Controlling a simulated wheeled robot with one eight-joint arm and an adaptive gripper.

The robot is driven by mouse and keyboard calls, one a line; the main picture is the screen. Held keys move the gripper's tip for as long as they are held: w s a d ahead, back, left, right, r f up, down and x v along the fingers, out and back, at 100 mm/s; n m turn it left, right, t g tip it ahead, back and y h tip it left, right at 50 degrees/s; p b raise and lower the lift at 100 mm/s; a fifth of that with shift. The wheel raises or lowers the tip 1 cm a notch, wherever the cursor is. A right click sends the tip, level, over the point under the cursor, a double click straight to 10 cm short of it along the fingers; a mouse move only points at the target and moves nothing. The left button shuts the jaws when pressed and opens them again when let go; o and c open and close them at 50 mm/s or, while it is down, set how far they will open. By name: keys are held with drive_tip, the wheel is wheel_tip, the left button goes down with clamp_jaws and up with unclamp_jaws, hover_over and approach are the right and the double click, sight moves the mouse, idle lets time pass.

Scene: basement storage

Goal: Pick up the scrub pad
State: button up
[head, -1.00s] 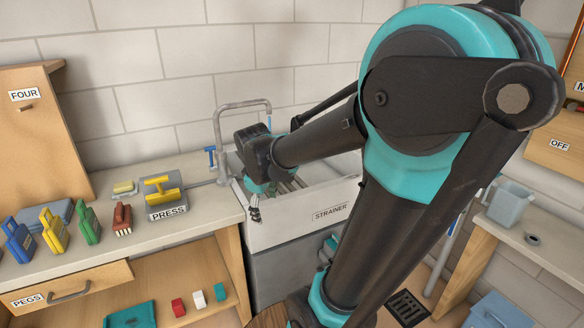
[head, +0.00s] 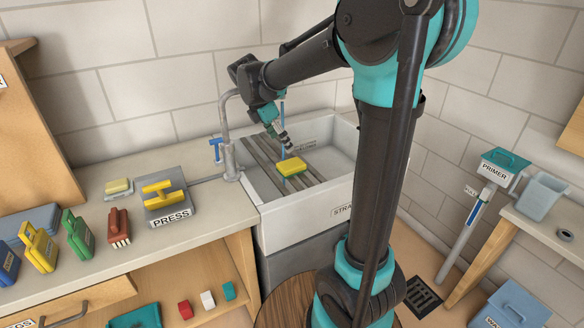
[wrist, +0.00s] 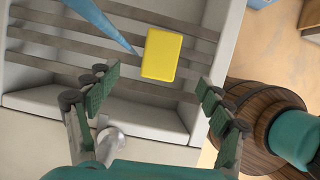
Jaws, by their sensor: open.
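The scrub pad (head: 291,166), a yellow block with a green underside, lies on the slatted strainer across the sink. In the wrist view the yellow top of the pad (wrist: 161,53) shows clear, just beyond the fingertips and between their lines. My gripper (wrist: 158,98) is open and empty, with its green-padded fingers spread wider than the pad. In the head view my gripper (head: 279,138) hangs above the strainer, behind and slightly left of the pad, apart from it.
The sink (head: 262,218) has raised walls. A grey tap (head: 229,150) stands at its left, and a thin blue stream (wrist: 104,22) comes down near the pad. The press (head: 168,203) and several brushes stand on the counter at left. A wooden barrel top (wrist: 262,108) is right of the sink.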

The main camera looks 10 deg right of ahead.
sight(290, 164)
drive_tip(key=x, duration=0.4)
drive_tip(key=shift+f, duration=0.1)
drive_tip(key=shift+s+x, duration=0.2)
drive_tip(key=shift+x, duration=2.7)
drive_tip(key=shift+a+f, duration=0.1)
drive_tip(key=shift+f, duration=0.2)
drive_tip(key=c, duration=0.9)
